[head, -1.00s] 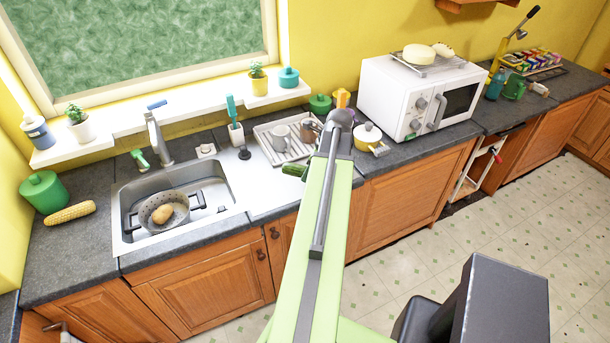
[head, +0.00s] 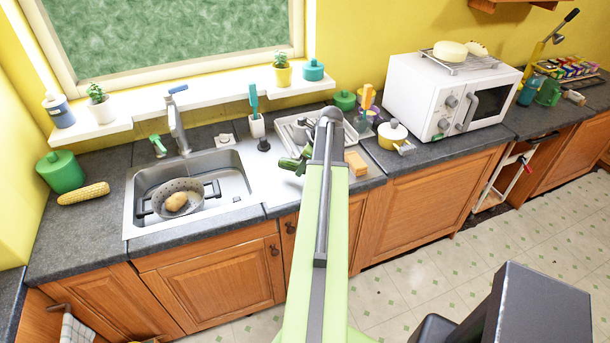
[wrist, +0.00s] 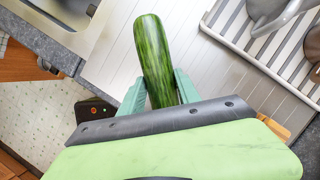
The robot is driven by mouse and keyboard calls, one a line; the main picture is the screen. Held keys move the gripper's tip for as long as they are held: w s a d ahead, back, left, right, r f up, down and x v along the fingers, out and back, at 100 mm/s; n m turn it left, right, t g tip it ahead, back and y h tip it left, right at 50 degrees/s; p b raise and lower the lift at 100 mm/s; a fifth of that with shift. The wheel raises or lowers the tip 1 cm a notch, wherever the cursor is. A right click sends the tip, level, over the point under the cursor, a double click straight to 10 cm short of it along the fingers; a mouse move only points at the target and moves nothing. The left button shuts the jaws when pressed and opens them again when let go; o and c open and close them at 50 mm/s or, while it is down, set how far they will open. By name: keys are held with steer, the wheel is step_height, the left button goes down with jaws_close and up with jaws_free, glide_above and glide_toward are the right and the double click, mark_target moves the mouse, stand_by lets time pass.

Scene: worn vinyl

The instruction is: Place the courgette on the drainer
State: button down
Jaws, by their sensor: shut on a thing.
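The courgette (wrist: 155,60) is dark green with pale streaks. My gripper (wrist: 160,88) is shut on it, with one finger on each side, and its far end sticks out ahead. In the wrist view it is over the ribbed grey drainer (wrist: 205,72) beside the sink; I cannot tell whether it touches. In the head view, the courgette (head: 289,164) shows just left of my arm, over the right part of the drainer (head: 257,176). My arm hides most of the gripper there.
A white slatted rack (head: 282,134) with metal mugs stands behind the drainer. The sink (head: 235,178) at left holds a colander (head: 158,207) with a potato. The drainer's left part is clear.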

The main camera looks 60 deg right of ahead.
mark_target(304, 174)
step_height(304, 174, down, 4)
steer(key=b, duration=0.3)
steer(key=shift+r, duration=0.25)
steer(key=shift+f, duration=0.1)
steer(key=c, duration=1.3)
jaws_free()
steer(key=shift+f, duration=0.15)
steer(key=o, duration=0.4)
steer(key=shift+o, duration=0.2)
steer(key=shift+r, duration=0.2)
steer(key=p+v, duration=1.1)
steer(key=v, duration=0.1)
steer(key=shift+r+p, duration=0.2)
steer(key=shift+p, duration=0.1)
steer(key=shift+f, duration=0.15)
